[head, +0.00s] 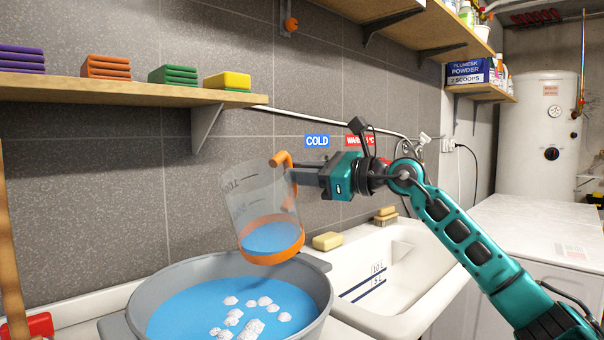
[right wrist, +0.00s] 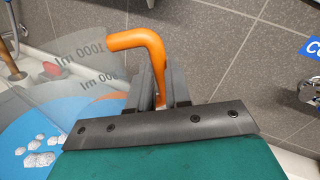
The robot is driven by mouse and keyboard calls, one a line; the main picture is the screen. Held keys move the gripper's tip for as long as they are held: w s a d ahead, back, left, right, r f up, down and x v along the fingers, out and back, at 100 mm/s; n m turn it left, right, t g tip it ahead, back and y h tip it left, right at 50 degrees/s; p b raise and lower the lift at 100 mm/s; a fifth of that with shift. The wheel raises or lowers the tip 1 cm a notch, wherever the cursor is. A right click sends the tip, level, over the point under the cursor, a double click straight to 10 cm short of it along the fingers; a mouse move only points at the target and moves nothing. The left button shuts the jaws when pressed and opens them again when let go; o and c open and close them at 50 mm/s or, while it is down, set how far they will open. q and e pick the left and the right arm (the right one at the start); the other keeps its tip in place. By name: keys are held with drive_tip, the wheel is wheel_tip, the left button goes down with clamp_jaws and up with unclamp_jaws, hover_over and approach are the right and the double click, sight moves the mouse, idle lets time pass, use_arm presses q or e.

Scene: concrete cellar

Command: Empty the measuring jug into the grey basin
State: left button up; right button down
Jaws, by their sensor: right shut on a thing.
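The measuring jug (head: 258,190) is clear with an orange base and an orange handle. It is tilted to the left and held above the right part of the grey basin (head: 318,270). Some blue liquid shows at its bottom. My right gripper (head: 292,174) is shut on the jug's handle, which also shows between the fingers in the right wrist view (right wrist: 140,42). The basin holds blue liquid with several white clumps of foam. No stream from the jug is visible. My left gripper is not in view.
A white sink (head: 400,262) with level marks stands right of the basin, with a yellow sponge (head: 327,241) on its back edge. A wooden shelf (head: 130,92) with coloured sponges hangs above. A red object (head: 30,326) lies left of the basin.

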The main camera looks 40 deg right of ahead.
sight(288, 156)
drive_tip(key=shift+s+a+r+n, duration=0.1)
drive_tip(key=shift+a+r+n, duration=0.1)
drive_tip(key=shift+r+n, duration=0.5)
drive_tip(key=shift+p, duration=0.3)
drive_tip(key=shift+s+a+r+n, duration=0.1)
drive_tip(key=shift+a+r+n, duration=0.1)
drive_tip(key=shift+r+n, duration=0.35)
drive_tip(key=shift+f, duration=0.15)
drive_tip(key=shift+s+a+r+n, duration=0.15)
drive_tip(key=shift+a+r+n, duration=0.2)
drive_tip(key=shift+n, duration=0.4)
drive_tip(key=shift+a+r, duration=0.1)
